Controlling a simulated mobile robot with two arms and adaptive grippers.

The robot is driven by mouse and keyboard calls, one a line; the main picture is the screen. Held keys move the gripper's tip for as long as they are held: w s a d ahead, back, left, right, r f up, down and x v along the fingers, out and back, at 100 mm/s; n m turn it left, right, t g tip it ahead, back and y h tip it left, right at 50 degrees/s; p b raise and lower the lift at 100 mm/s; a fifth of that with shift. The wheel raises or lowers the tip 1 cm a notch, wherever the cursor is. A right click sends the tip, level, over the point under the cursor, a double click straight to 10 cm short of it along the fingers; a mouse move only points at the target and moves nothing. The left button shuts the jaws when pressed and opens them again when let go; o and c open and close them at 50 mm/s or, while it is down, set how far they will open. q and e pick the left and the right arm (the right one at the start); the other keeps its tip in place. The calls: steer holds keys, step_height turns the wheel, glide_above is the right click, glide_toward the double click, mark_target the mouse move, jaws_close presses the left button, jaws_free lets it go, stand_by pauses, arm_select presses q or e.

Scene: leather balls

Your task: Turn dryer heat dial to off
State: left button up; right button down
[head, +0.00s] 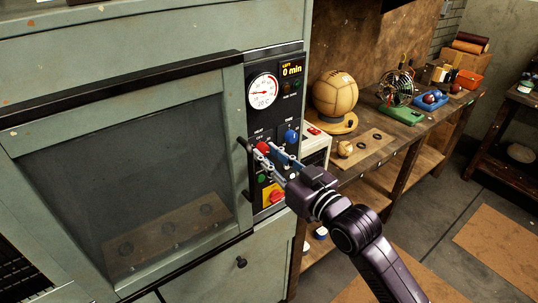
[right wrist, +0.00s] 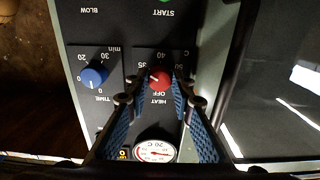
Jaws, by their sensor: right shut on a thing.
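The red heat dial (head: 262,147) is on the dark control panel (head: 256,122) of the green dryer. It also shows in the right wrist view (right wrist: 160,77), where the panel appears upside down. There, the OFF label is just below the dial, and a small pale mark is on the dial's left side. My right gripper (head: 273,153) reaches the panel from the lower right. In the right wrist view its fingers (right wrist: 163,86) are on both sides of the red dial, shut on it. My left gripper is not in view.
A blue time dial (head: 291,136) sits right beside the red one. A round gauge (head: 263,91) and a display reading 0 min (head: 291,70) are above. The dryer door handle (head: 245,165) is just left. A workbench (head: 385,145) with a ball and tools stands right.

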steer(key=shift+n, duration=0.4)
steer(key=n+p, duration=0.1)
steer(key=n, duration=0.4)
steer(key=shift+d+n, duration=0.1)
steer(key=shift+n, duration=0.2)
steer(key=n+p, duration=0.1)
steer(key=n, duration=0.4)
steer(key=shift+r+p, duration=0.1)
steer(key=shift+p, duration=0.2)
steer(key=n+p, duration=0.1)
steer(key=n, duration=0.5)
steer(key=shift+n+p, duration=0.4)
steer(key=n+p, duration=0.1)
steer(key=n, duration=0.4)
steer(key=shift+n+p, duration=0.3)
steer(key=shift+p, duration=0.05)
steer(key=c, duration=2)
jaws_free()
steer(key=shift+o, duration=0.2)
